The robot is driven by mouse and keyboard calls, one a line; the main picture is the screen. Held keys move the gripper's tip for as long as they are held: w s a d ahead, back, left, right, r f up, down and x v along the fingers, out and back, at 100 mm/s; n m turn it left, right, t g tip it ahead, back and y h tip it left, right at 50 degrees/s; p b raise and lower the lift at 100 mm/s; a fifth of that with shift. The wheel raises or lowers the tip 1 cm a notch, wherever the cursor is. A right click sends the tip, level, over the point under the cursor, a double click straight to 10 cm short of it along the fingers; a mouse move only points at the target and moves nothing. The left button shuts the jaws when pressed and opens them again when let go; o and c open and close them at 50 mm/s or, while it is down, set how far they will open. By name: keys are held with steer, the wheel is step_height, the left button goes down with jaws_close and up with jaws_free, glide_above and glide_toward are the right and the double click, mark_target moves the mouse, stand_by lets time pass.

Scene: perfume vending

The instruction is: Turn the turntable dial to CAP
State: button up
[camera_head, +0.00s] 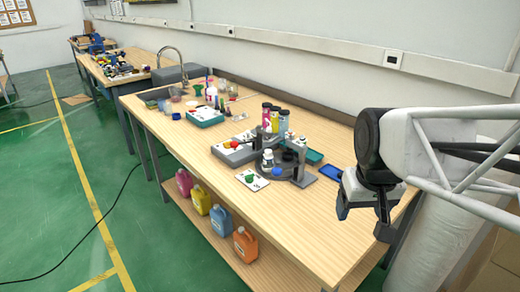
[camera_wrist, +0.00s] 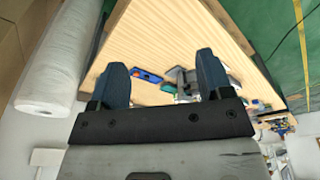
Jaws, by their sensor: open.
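My gripper (camera_head: 362,219) is open and empty at the right, above the table's right end and well apart from the station. The wrist view shows its two fingers (camera_wrist: 160,68) spread, with the station partly hidden behind the right finger.
A grey box (camera_head: 236,156) with a red knob (camera_head: 228,143) sits left of the station. Tall bottles (camera_head: 275,119) stand behind. A blue tray (camera_head: 331,172) lies to its right. Colored jugs (camera_head: 222,221) stand on the lower shelf. The table's front right is clear.

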steer(key=w+a+n, duration=0.1)
steer(key=w+a, duration=0.1)
steer(key=w, duration=0.5)
steer(key=w+a+n, duration=0.1)
steer(key=w+a, duration=0.2)
steer(key=w, duration=0.5)
steer(key=n+g, duration=0.2)
steer(key=n, duration=0.4)
glide_above(249, 175)
steer(key=f, duration=1.9)
steer(key=shift+s+d+f, duration=0.1)
steer(key=shift+d+f, duration=0.1)
steer(key=shift+a+f, duration=0.15)
steer(key=shift+f, duration=0.15)
steer(key=shift+f, duration=3.8)
steer(key=c, duration=0.9)
